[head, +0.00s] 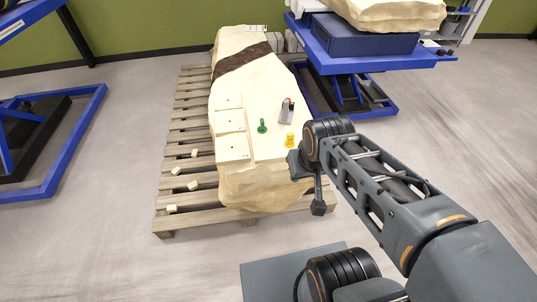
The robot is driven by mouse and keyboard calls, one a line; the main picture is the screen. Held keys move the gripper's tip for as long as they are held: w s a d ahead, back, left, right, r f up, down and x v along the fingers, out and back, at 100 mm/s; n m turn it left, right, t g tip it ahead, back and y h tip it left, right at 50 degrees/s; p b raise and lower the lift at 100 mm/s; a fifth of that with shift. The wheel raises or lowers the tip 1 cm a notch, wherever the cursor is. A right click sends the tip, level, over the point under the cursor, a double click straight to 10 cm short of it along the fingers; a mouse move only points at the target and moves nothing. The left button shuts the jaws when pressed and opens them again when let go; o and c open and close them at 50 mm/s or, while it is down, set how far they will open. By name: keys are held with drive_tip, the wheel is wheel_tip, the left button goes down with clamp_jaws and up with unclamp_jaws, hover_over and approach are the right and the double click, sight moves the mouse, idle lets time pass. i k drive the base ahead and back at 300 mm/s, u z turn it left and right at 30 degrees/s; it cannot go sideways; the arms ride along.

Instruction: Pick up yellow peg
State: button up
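The yellow peg (289,140) stands on the top of the large cream plaster block (260,185), near its front right edge. My gripper (318,207) is just right of and in front of the peg, beside the block's right side, pointing downward. It appears apart from the peg. Its fingers are small and dark here, and whether they are open or shut does not show. No object is visible in them.
A green peg (262,126) and a grey tool with a red part (287,111) stand near the yellow peg. Pale plates (233,147) lie to the left. The block rests on a wooden pallet (190,118) with small cream chunks. A blue lift table (330,62) stands behind right.

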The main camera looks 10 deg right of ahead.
sight(290, 143)
drive_tip(key=u, duration=0.65)
drive_tip(key=k, duration=0.9)
drive_tip(key=u, duration=1.1)
drive_tip(key=i, duration=1)
drive_tip(key=z, duration=0.5)
drive_tip(key=i, duration=0.75)
drive_tip(key=z, duration=1.3)
drive_tip(key=i, duration=0.4)
drive_tip(key=z, duration=0.35)
